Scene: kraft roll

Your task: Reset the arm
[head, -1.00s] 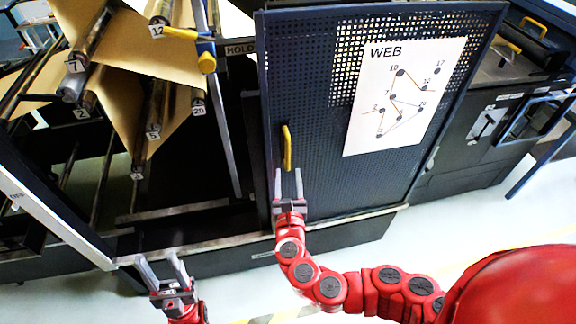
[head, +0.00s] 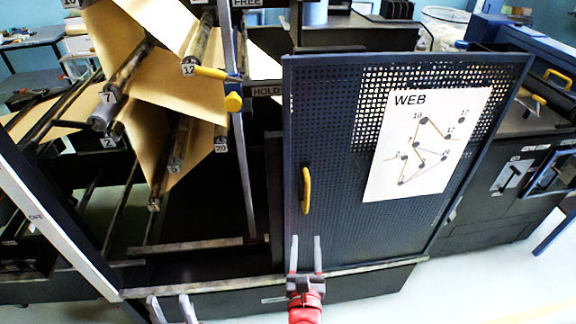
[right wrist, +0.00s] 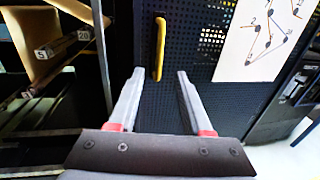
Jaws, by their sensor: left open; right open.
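My right gripper (head: 306,254) is open and empty in front of the lower left part of a dark perforated door. In the right wrist view its two grey fingers (right wrist: 157,100) stand apart with nothing between them. The door's yellow handle (head: 306,190) is just above the fingertips in the head view, and it shows beyond them in the right wrist view (right wrist: 160,48). My left gripper (head: 171,308) is at the bottom edge of the head view, open, with only its fingers showing. Its wrist and arm are out of view.
The door (head: 340,130) carries a white WEB diagram sheet (head: 428,145). To the left, brown kraft paper (head: 180,90) runs over numbered rollers inside an open frame. A yellow-and-blue lever (head: 233,101) sits on the frame's upright. Pale floor (head: 470,280) is clear at the lower right.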

